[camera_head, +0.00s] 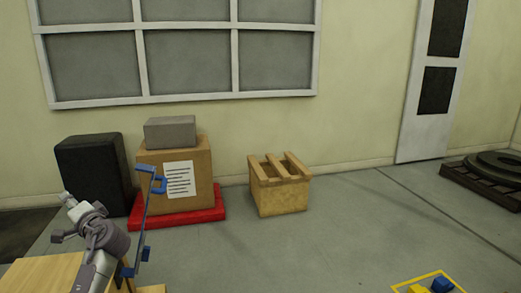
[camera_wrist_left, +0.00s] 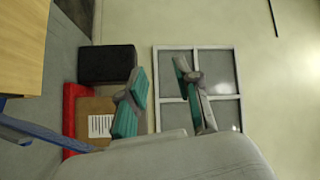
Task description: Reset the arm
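My left gripper (camera_head: 64,216) is at the lower left of the head view, above the wooden table. The left wrist view shows its two fingers (camera_wrist_left: 160,80) with teal pads, spread apart with nothing between them. The gripper is open and empty. My right gripper is not in view.
A wooden table (camera_head: 38,275) is at the lower left. A thin blue frame (camera_head: 147,215) stands close right of my left arm. Beyond are a black case (camera_head: 93,172), a cardboard box (camera_head: 150,172) on a red base (camera_head: 205,215), and a wooden crate (camera_head: 280,198). The central floor is clear.

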